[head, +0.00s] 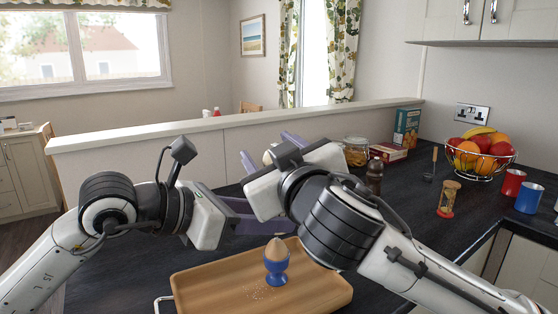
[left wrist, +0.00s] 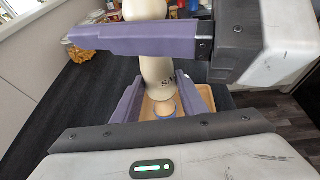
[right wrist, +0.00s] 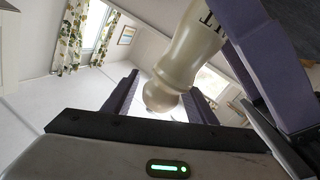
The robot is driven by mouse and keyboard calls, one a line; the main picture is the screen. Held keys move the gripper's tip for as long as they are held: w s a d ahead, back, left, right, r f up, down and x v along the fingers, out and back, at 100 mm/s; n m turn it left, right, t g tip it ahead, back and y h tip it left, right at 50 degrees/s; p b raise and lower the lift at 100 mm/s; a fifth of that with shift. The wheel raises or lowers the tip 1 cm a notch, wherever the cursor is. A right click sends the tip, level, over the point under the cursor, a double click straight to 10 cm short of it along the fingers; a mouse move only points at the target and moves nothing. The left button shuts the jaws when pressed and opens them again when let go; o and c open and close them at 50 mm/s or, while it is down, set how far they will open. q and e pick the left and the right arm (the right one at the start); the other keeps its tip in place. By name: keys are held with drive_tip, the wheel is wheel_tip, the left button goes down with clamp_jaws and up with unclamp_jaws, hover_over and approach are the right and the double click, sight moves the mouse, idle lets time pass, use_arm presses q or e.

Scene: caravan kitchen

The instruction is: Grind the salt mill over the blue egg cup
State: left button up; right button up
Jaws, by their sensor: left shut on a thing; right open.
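The cream salt mill (left wrist: 156,72) stands between the fingers of my left gripper (left wrist: 168,108), which is shut on its body. Its lettering partly shows. In the head view only a bit of its pale top (head: 267,158) shows; my right arm hides the rest. My right gripper (right wrist: 165,103) is open, its fingers on either side of the mill's round knob (right wrist: 160,97); contact is unclear. The blue egg cup (head: 277,276), holding a brown egg (head: 276,250), stands upright on the wooden tray (head: 205,285), below and in front of the grippers. Pale specks lie beside it.
A dark mill (head: 375,177), an hourglass (head: 448,199), a red mug (head: 512,183), a blue mug (head: 529,198) and a wire fruit basket (head: 480,165) stand on the right. A jar (head: 356,151) and boxes stand behind. A low wall (head: 150,150) borders the dark counter.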

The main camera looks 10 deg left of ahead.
drive_tip(key=v, duration=1.1)
drive_tip(key=shift+s+r, duration=0.1)
drive_tip(key=shift+r, duration=0.05)
wheel_tip(320, 180, up, 7)
idle(0.3)
idle(1.1)
